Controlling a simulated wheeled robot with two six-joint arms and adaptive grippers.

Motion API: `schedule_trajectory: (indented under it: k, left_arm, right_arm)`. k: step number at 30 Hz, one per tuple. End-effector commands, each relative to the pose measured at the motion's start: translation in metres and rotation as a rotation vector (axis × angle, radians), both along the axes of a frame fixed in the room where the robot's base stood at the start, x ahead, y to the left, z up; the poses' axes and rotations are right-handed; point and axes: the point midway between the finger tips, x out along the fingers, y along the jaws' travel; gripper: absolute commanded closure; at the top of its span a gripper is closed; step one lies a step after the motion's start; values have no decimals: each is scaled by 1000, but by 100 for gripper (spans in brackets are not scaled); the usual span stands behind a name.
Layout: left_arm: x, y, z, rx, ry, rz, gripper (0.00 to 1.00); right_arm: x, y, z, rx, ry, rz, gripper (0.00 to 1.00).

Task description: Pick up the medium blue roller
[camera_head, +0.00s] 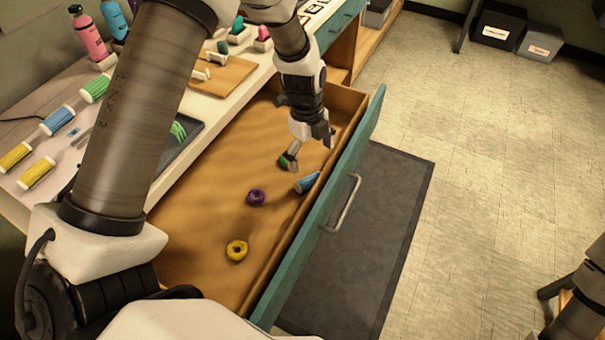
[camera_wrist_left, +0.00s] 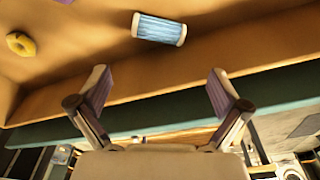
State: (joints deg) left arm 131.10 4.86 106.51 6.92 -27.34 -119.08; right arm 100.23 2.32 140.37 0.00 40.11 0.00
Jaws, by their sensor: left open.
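The blue roller (camera_head: 306,183) lies in the open drawer close to its front wall. It has a ribbed blue body with pale ends. It also shows in the left wrist view (camera_wrist_left: 160,28), beyond the fingertips and near the top. My left gripper (camera_head: 310,148) is above the drawer, just behind the roller in the head view. Its fingers are spread with nothing between them in the left wrist view (camera_wrist_left: 160,86). The roller is apart from both fingers. My right gripper is not seen.
A purple ring (camera_head: 256,197) and a yellow ring (camera_head: 237,250) lie in the drawer (camera_head: 205,215). The teal drawer front (camera_head: 318,215) has a metal handle (camera_head: 347,204). Green, blue and yellow rollers lie on the countertop at left. A dark mat (camera_head: 385,215) lies on the floor.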

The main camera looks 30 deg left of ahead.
Motion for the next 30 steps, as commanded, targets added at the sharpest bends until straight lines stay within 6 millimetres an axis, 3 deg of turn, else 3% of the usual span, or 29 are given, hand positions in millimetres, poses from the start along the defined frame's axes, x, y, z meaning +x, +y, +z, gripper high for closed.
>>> schedule_trajectory:
  k: [1,4,13,19,26,27,30]
  left_arm:
    - [0,0,-10,0,0,0,0]
    - [0,0,-16,0,0,0,0]
    - [-5,-3,-50,0,3,2,0]
    - [-9,-6,-86,0,2,2,0]
    - [-8,-7,-91,0,0,0,0]
    - [-8,-7,-91,0,0,0,4]
    - [-8,-7,-91,0,0,0,39]
  right_arm:
    - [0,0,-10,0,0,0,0]
    - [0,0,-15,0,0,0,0]
    - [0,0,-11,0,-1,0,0]
    - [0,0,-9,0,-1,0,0]
    - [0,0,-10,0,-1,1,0]
    - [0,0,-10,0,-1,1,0]
    - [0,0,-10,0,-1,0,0]
